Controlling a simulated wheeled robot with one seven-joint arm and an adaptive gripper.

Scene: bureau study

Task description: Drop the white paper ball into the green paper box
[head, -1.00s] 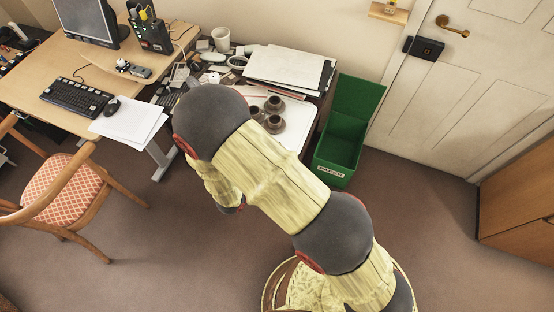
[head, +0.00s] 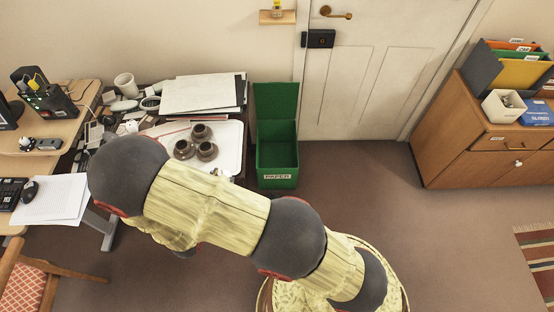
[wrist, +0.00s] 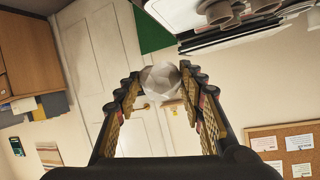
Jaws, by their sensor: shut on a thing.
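The white paper ball (wrist: 160,80) is in the wrist view, held between the fingertips of my gripper (wrist: 160,86). My gripper is shut on it. In the head view my own arm hides the ball and most of the gripper. The green paper box (head: 277,182) stands on the floor right of the desk, in front of the wall and door. Its lid is raised at the back, its top is open and a PAPER label is on its front. A green patch of it shows in the wrist view (wrist: 153,28), beyond the ball.
A white tray (head: 232,135) with brown cups (head: 203,132) and stacked folders (head: 203,94) lies left of the box. A wooden cabinet (head: 465,135) stands at the right. A chair (head: 35,290) is at lower left. The floor (head: 360,190) before the door is clear.

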